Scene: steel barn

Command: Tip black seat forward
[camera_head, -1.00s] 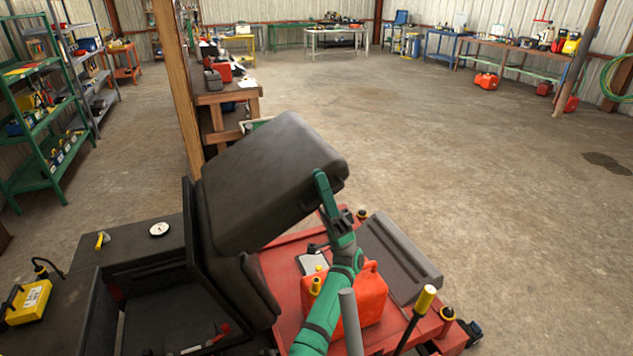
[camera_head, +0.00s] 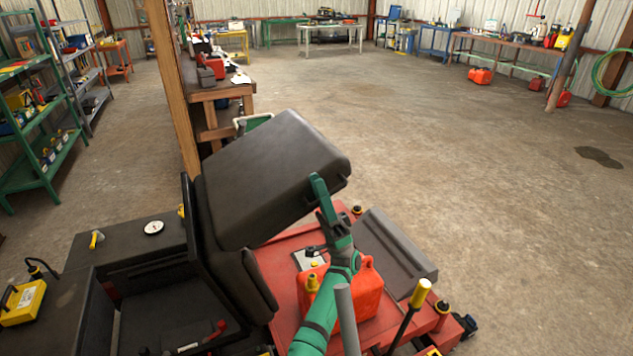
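The black seat (camera_head: 268,175) is a thick dark cushion, tilted up at an angle above the red machine deck (camera_head: 283,277). Its backrest-like lower part (camera_head: 237,272) stands at the left. My green gripper (camera_head: 322,200) is at the seat's right end, with a finger against or very near its edge. The far side of the contact is hidden, so I cannot tell whether the fingers are open or shut.
A red fuel can (camera_head: 357,292) stands on the deck beside my arm. A grey cover (camera_head: 385,255) lies behind the can.

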